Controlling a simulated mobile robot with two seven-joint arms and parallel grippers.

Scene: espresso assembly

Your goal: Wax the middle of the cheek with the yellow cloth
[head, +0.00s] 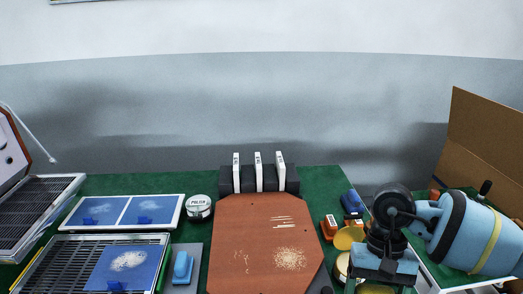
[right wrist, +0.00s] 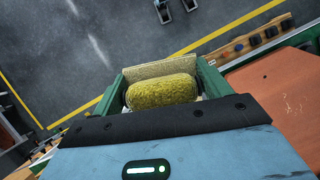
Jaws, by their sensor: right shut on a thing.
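The cheek (head: 250,225) is a reddish-brown panel lying flat in the middle of the bench in the head view. It carries pale scratch lines (head: 284,222) near its upper right and a pale speckled patch (head: 290,259) lower down. Its edge also shows at the right of the right wrist view (right wrist: 270,88). My right gripper (right wrist: 160,82) is shut on the yellow cloth (right wrist: 162,91), a folded, fuzzy pad between the fingers. In the head view my right arm is right of the cheek, and the fingertips and cloth are hidden. My left gripper is not in view.
White-labelled blocks (head: 258,172) stand in a dark holder behind the cheek. A round tin (head: 199,207), blue-topped trays (head: 123,211) and a blue brush-like block (head: 182,268) lie left. Orange (head: 330,227) and blue blocks (head: 352,202) and a yellow disc (head: 347,238) sit close right. A cardboard box (head: 485,140) stands far right.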

